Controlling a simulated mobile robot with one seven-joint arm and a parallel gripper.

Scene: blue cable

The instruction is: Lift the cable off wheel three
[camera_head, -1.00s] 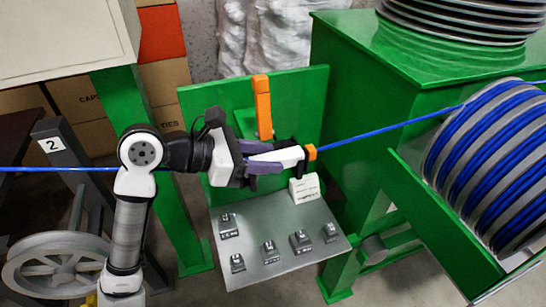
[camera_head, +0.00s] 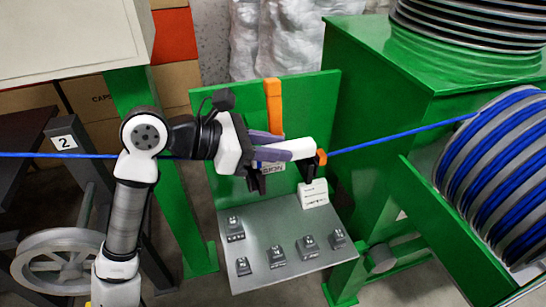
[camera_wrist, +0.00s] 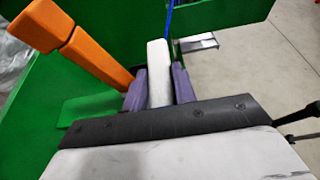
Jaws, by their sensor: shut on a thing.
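The blue cable (camera_head: 395,135) runs across the head view, from the left edge behind my arm to the big reel at right. My gripper (camera_head: 290,155) points right, in line with the cable. Its purple fingers are shut on a white piece (camera_wrist: 158,72), which shows between them in the wrist view. The white piece appears to have an orange end, beside which the cable emerges. In the wrist view the cable (camera_wrist: 168,20) leads away beyond it. I cannot tell whether the cable touches it. A grey wheel (camera_head: 62,262) stands at lower left; no label for wheel three is visible.
A green panel (camera_head: 325,110) with an orange upright handle (camera_head: 273,105) stands behind my gripper. A sloped grey plate (camera_head: 250,270) with several small dark blocks lies below. The reel (camera_head: 500,175) and a green cabinet (camera_head: 375,75) are at right. A stand carries the number 2 (camera_head: 66,142).

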